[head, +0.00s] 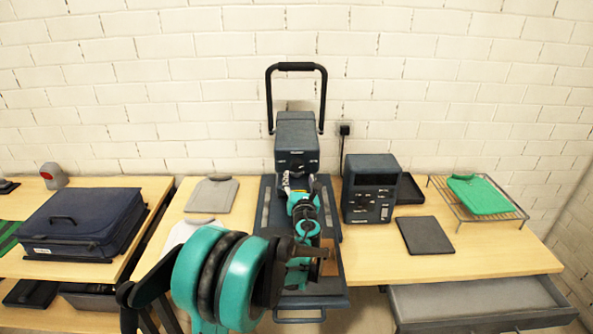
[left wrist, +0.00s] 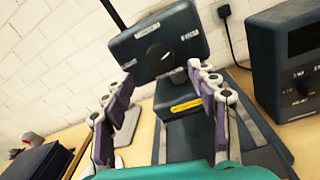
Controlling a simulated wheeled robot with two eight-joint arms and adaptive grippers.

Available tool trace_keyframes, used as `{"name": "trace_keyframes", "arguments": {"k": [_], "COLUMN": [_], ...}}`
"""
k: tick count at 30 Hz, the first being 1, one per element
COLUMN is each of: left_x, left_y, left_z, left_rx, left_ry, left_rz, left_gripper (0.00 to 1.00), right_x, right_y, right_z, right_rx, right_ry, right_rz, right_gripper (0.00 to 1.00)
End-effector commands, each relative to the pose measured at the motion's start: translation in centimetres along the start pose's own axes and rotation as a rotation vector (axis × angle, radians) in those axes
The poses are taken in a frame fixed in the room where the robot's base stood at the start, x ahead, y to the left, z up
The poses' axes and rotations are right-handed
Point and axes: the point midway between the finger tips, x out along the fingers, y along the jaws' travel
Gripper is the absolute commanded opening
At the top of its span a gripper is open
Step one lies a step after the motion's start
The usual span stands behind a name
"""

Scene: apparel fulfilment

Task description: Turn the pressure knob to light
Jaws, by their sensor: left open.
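The pressure knob is a dark round dial on the front of the heat press's dark blue-grey head (head: 297,130). In the left wrist view the knob (left wrist: 158,57) has a pale pointer mark, with small white labels above it and to either side; their words are too small to read. My left gripper (head: 297,181) is in front of the press head, just below the knob. In the left wrist view my left gripper (left wrist: 162,78) has its two purple-padded fingers spread apart, empty, with the knob beyond and between them, not touched. My right gripper is out of view.
The press's black lever (head: 297,66) arches above its head. A control box (head: 370,190) stands right of the press, beside a dark pad (head: 426,235). A green folded shirt (head: 480,195) lies on a wire rack. A grey shirt (head: 212,195) and dark case (head: 80,222) are left.

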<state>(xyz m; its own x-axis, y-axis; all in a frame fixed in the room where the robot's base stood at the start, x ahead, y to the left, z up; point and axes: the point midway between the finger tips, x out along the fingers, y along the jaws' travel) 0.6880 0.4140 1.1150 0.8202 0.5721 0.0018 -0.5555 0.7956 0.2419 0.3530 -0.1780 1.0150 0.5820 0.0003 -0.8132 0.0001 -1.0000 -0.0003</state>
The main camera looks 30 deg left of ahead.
Motion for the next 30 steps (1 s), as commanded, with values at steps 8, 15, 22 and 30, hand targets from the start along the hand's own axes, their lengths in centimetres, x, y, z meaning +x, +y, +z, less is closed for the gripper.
{"name": "trace_keyframes", "arguments": {"k": [8,15,22,30], "left_x": [4.5,5.8,5.8,5.7], "left_y": [0.0,0.1,0.1,0.0], "left_z": [-0.2,0.0,0.0,0.0], "left_rx": [-0.004,-0.005,-0.005,-0.006], "left_ry": [0.001,0.001,0.001,0.001], "left_rz": [0.001,0.001,0.001,0.001], "left_gripper": [0.59,0.59,0.48,0.09], "right_x": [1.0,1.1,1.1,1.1], "right_y": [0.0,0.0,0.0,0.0], "right_z": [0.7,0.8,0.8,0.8], "right_rx": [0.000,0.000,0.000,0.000], "right_ry": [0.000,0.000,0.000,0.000], "right_rz": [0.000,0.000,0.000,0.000], "right_gripper": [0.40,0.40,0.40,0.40]}}
